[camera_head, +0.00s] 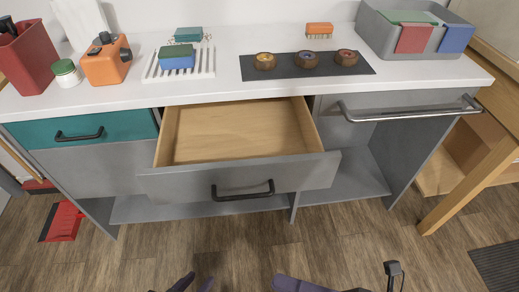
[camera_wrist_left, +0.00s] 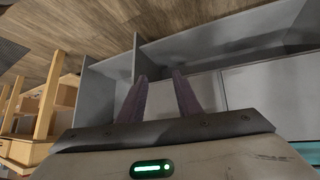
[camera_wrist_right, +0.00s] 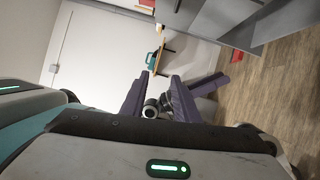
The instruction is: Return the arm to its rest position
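My left gripper (camera_head: 194,282) shows only its purple fingertips at the bottom edge of the head view, in front of the counter and low down. In the left wrist view (camera_wrist_left: 160,76) its fingers stand apart with nothing between them, the grey cabinet beyond. My right gripper (camera_head: 298,286) is partly cut off at the same bottom edge. In the right wrist view (camera_wrist_right: 160,76) its fingers are apart and empty. Both grippers are clear of the counter and drawer. Most of both arms is hidden.
An empty wooden drawer (camera_head: 240,134) stands pulled out, with a black handle (camera_head: 243,190). The white counter (camera_head: 130,92) holds an orange sharpener (camera_head: 106,62), a dark mat (camera_head: 290,69) with three round pieces, and a grey bin (camera_head: 375,35). The floor in front is open.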

